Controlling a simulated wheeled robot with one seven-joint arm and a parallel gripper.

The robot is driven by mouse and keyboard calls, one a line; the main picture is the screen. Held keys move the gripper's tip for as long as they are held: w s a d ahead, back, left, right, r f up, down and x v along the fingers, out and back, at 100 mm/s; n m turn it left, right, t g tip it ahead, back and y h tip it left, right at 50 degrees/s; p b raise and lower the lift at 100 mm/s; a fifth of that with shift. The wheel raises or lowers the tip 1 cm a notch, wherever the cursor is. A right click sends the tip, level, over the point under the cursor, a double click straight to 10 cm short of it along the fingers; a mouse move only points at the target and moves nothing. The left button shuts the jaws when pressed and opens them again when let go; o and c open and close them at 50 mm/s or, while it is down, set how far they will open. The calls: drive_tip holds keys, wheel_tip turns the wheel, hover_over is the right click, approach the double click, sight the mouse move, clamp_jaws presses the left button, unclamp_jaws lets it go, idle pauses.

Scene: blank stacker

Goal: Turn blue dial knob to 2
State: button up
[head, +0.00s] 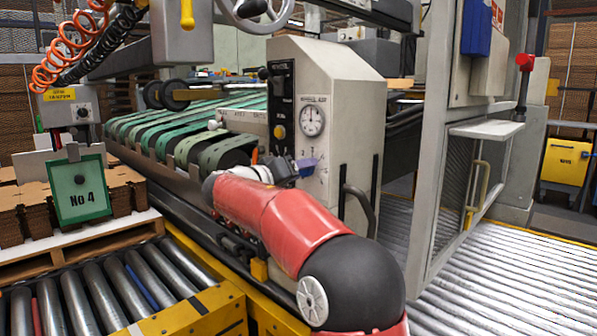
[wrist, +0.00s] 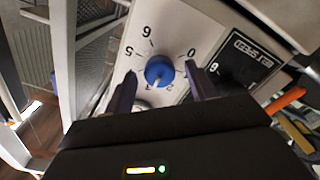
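The blue dial knob (wrist: 159,70) shows in the wrist view on a pale panel, with black numbers around it. A 6 and a 5 stand up and left of it, and a 0 stands to its right. A pale mark shows on the knob's lower side, but I cannot read its exact setting. My gripper (wrist: 162,77) is open, with one dark finger on each side of the knob. I cannot tell whether either finger touches it. In the head view my gripper (head: 307,167) is at the front of the grey control housing (head: 345,90); I cannot make out the knob there.
A round gauge (head: 312,115) sits on the housing above my gripper. A black panel with another dial (wrist: 240,65) lies to the right in the wrist view. A dark handle (head: 360,205) sticks out at the housing's right. Green belts (head: 180,125) run at left.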

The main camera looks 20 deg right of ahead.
drive_tip(key=c, duration=1)
drive_tip(key=shift+o, duration=0.2)
drive_tip(key=shift+n, duration=0.3)
drive_tip(key=shift+n+p, duration=1.2)
drive_tip(key=shift+n, duration=2.9)
drive_tip(key=shift+f, duration=0.1)
drive_tip(key=o, duration=1)
